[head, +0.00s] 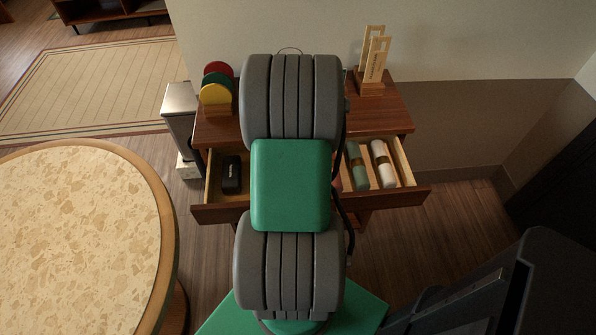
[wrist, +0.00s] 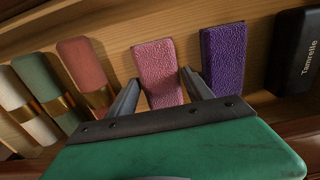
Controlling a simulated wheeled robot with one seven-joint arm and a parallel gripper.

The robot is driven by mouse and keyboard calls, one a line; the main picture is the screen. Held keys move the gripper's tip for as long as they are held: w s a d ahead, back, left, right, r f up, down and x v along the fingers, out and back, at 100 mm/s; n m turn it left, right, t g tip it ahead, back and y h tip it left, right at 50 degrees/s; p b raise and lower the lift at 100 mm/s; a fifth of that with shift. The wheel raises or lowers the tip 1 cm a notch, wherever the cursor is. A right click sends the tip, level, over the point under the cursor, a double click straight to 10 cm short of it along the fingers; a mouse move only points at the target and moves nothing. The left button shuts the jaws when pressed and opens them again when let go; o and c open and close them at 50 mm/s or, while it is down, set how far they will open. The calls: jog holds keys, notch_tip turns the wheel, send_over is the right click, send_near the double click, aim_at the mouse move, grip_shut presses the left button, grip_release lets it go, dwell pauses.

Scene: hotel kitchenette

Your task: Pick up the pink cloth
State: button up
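The pink cloth (wrist: 158,68) is a folded, textured block lying in the open drawer in the wrist view. My gripper (wrist: 161,78) is open, with one finger on each side of the cloth's near part in the picture. Whether the fingers touch the cloth or are still above it, I cannot tell. In the head view my arm hides the pink cloth and the gripper.
The wooden drawer (head: 409,196) also holds a purple cloth (wrist: 222,60) and a black case (wrist: 292,52) to the right, and red (wrist: 82,66), green (wrist: 40,78) and white (wrist: 17,95) banded rolls to the left. A round table (head: 80,240) stands at left.

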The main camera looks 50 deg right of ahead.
jog(key=c, duration=1)
jog(key=shift+r, duration=0.15)
jog(key=shift+r, duration=0.3)
notch_tip(320, 180, up, 3)
jog(key=shift+f, duration=0.1)
jog(key=s+r, duration=0.1)
jog(key=s+a+r, duration=0.1)
jog(key=r, duration=0.1)
jog(key=s+a+r, duration=0.1)
jog(key=shift+s+r, duration=0.2)
jog(key=shift+r, duration=0.15)
jog(key=s+a+r, duration=0.1)
jog(key=s+a, duration=0.1)
jog(key=s+a+r, duration=0.1)
jog(key=s+r, duration=0.1)
jog(key=s, duration=0.1)
jog(key=s+a+r, duration=0.1)
jog(key=s+a, duration=0.1)
jog(key=s, duration=0.1)
jog(key=shift+s+a+r, duration=0.15)
jog(key=shift+a+r, duration=0.2)
jog(key=o, duration=0.8)
jog(key=c, duration=0.6)
